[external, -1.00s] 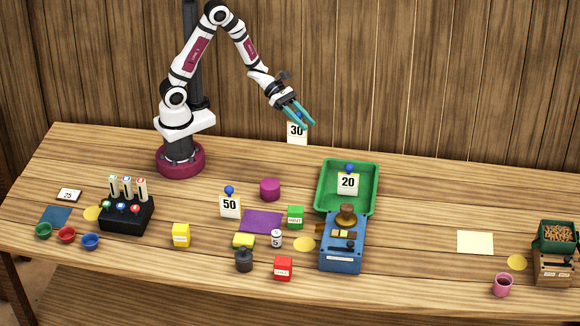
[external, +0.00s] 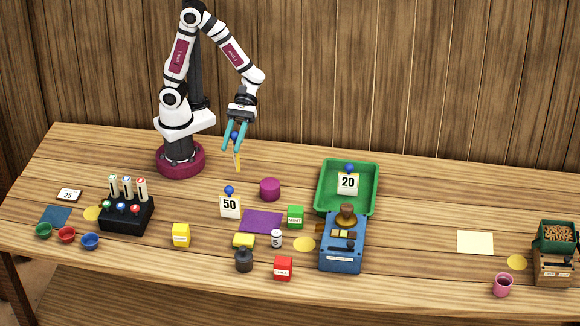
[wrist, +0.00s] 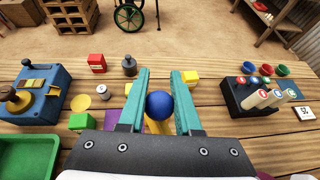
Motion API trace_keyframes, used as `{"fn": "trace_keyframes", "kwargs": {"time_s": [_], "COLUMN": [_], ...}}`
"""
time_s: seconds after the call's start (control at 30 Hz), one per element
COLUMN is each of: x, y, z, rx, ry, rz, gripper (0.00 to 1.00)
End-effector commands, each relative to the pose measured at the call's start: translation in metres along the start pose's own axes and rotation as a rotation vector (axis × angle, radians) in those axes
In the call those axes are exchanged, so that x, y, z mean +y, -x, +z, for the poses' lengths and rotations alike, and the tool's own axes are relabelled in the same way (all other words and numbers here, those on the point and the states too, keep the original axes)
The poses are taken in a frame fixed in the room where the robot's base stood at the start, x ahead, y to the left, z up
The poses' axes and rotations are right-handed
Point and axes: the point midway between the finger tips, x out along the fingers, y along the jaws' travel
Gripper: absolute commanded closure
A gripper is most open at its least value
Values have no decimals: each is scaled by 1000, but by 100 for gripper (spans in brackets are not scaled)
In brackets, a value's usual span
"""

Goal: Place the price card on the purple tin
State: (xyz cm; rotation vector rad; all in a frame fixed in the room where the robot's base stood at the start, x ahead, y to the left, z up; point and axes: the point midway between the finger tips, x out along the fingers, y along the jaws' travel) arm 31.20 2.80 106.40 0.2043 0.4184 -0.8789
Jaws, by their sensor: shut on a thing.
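My gripper (external: 234,149) is shut on the blue knob of a price card (external: 237,162). The card hangs below the fingers, turned nearly edge-on, so its number does not show. In the wrist view the blue knob (wrist: 159,105) sits between the teal fingers (wrist: 160,72). The purple tin (external: 270,189), a short round magenta-purple cylinder, stands on the table below and to the right of the held card, apart from it. Its top is bare. I cannot make out the tin in the wrist view.
A 50 card (external: 230,206) with a blue knob stands just left of the tin. A purple mat (external: 261,221) and a green box (external: 295,216) lie in front. A 20 card (external: 348,184) is at the green tray (external: 324,200) to the right.

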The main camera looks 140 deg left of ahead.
Motion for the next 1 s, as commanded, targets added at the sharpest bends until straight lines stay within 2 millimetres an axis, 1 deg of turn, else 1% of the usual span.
{"fn": "trace_keyframes", "kwargs": {"time_s": [0.1, 0.2, 0.3, 0.37, 0.47, 0.53, 0.63, 0.7, 1.0], "x": [26, 49, 67, 74, 79, 78, 78, 79, 79], "y": [12, 23, 31, 35, 34, 28, 21, 20, 18], "z": [-31, -57, -77, -84, -96, -110, -124, -127, -129], "rx": [-1, -1, -1, -1, -1, -2, -2, -1, -1], "ry": [8, 7, 4, 3, 5, 7, 4, 3, 2], "rz": [1, 3, 2, 3, 1, 0, 1, 2, 3], "gripper": [100, 100, 100, 100, 100, 100, 100, 100, 100]}}
